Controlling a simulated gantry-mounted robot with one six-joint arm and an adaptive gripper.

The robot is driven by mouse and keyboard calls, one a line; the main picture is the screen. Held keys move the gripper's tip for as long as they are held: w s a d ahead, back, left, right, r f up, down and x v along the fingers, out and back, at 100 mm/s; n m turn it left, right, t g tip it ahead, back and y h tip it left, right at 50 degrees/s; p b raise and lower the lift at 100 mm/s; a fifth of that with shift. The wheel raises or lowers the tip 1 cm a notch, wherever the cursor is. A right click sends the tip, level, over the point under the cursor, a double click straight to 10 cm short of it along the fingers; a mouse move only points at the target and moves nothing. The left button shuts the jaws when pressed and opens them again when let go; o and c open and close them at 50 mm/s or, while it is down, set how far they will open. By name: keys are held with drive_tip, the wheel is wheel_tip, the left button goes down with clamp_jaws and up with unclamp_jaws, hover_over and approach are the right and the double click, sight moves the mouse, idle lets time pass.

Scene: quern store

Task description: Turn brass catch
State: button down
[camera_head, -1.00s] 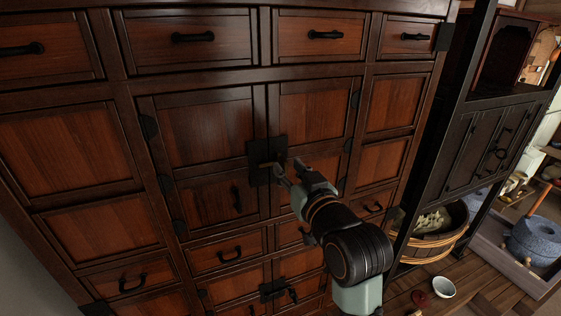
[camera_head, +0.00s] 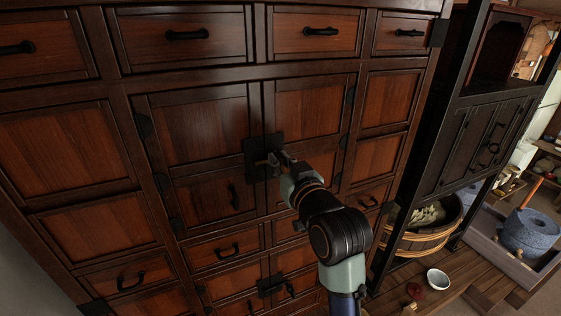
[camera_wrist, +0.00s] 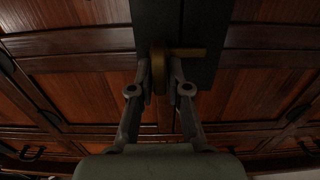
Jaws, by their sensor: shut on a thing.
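The brass catch (camera_wrist: 193,53) sits on a dark metal plate (camera_wrist: 205,22) across the meeting edges of the two middle cabinet doors. In the wrist view its bar points sideways to the right, and its lower part is between my two fingers. My gripper (camera_wrist: 162,75) is shut on the catch. In the head view my gripper (camera_head: 272,164) is at the dark plate (camera_head: 256,150), coming from the lower right. The catch (camera_head: 262,162) shows there only as a small bit, largely hidden by my fingers.
The wooden cabinet (camera_head: 85,150) has several drawers with black handles around the doors. A black shelf unit (camera_head: 460,150) stands at right. A wooden tub (camera_head: 425,235), a white bowl (camera_head: 438,279) and a blue-grey quern (camera_head: 528,233) are at lower right.

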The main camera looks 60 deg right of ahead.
drive_tip(key=n, duration=0.4)
drive_tip(key=shift+w+a, duration=0.15)
drive_tip(key=shift+w+a+f+n+b, duration=0.1)
drive_tip(key=shift+f+n+b, duration=0.1)
drive_tip(key=shift+n, duration=2.05)
drive_tip(key=shift+w+a+f+n+b, duration=0.1)
drive_tip(key=shift+f+n+b, duration=0.15)
drive_tip(key=shift+n, duration=2.05)
drive_tip(key=shift+w+a+f+n+b, duration=0.1)
drive_tip(key=shift+f+n+b, duration=0.1)
drive_tip(key=shift+n, duration=2.05)
drive_tip(key=c, duration=1.2)
unclamp_jaws()
